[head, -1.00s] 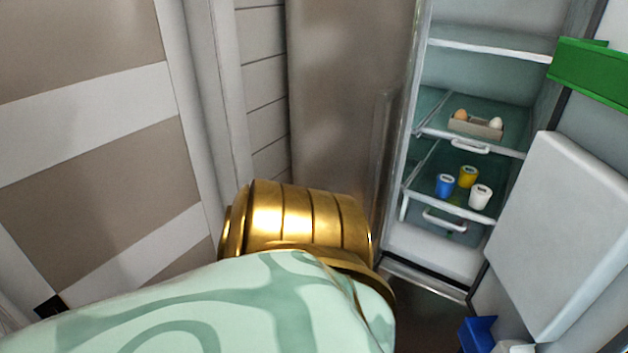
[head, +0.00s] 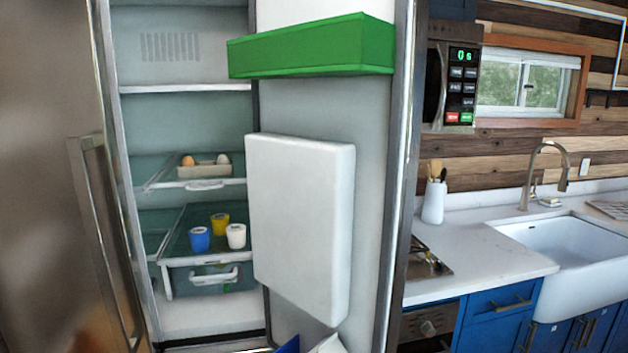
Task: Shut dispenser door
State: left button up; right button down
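An open fridge door (head: 375,200) stands at the middle of the head view, its inner side facing me. A thick white panel-like box (head: 300,225), likely the dispenser housing, sits on that inner side. A green door bin (head: 315,48) is above it. To the left, the lit fridge interior (head: 190,105) is exposed. The other, steel fridge door (head: 55,180), with a long vertical handle (head: 105,240), is at the left. Neither of my grippers shows.
Fridge shelves hold an egg carton (head: 203,171) and blue (head: 199,239), yellow and white cups. Blue and white items show at the bottom edge. A counter (head: 480,255), stove, sink (head: 575,250) and microwave (head: 450,80) are right of the open door.

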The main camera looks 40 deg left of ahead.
aim_at(332, 150)
jog(key=i+u, duration=0.15)
jog(key=u, duration=1.55)
jog(key=i+l+u, duration=0.1)
jog(key=l+u, duration=1.1)
